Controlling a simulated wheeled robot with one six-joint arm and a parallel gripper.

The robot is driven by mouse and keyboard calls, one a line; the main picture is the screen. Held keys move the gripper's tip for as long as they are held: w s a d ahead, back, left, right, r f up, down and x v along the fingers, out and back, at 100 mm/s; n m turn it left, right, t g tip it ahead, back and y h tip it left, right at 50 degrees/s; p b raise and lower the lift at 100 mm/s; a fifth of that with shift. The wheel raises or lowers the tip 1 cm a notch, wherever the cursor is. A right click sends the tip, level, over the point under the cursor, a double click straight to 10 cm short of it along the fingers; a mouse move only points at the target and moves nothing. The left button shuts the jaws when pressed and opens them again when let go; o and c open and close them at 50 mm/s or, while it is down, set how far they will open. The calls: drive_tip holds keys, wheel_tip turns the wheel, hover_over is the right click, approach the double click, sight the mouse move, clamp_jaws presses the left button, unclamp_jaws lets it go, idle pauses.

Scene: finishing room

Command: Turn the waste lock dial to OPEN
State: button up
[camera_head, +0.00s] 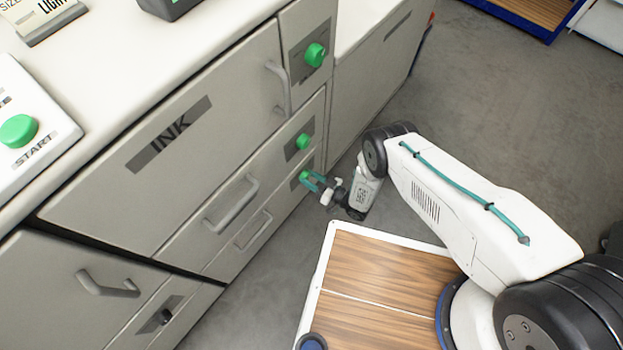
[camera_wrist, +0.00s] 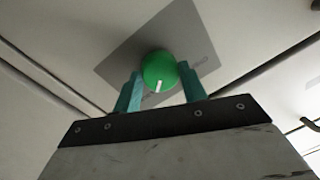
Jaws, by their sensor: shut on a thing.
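My gripper (camera_head: 312,181) has its teal fingers shut around the lowest green dial (camera_head: 303,176) on the cabinet front. In the wrist view this round green dial (camera_wrist: 158,68) sits between my two fingers, on a grey plate (camera_wrist: 118,62). A short white mark on the dial points toward the bottom of the wrist view, slightly left. The plate's lettering is faint and partly hidden, so I cannot read the dial's name or its positions.
Another green dial (camera_head: 303,141) is just above, and a third (camera_head: 315,54) is higher up. Drawer handles (camera_head: 232,203) stick out beside the held dial. Bare grey floor (camera_head: 262,262) lies below the cabinet.

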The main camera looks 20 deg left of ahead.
drive_tip(key=n, duration=0.5)
drive_tip(key=shift+s+h, duration=0.1)
drive_tip(key=shift+h, duration=0.2)
drive_tip(key=n, duration=0.5)
drive_tip(key=shift+r+h, duration=0.1)
drive_tip(key=shift+h, duration=0.2)
drive_tip(key=n, duration=0.4)
drive_tip(key=shift+s+a+t, duration=0.1)
drive_tip(key=shift+s+t, duration=0.05)
drive_tip(key=shift+t, duration=0.25)
drive_tip(key=n, duration=0.4)
drive_tip(key=shift+t+h, duration=0.3)
drive_tip(key=shift+s+n, duration=0.1)
drive_tip(key=shift+n, duration=0.3)
drive_tip(key=o, duration=1)
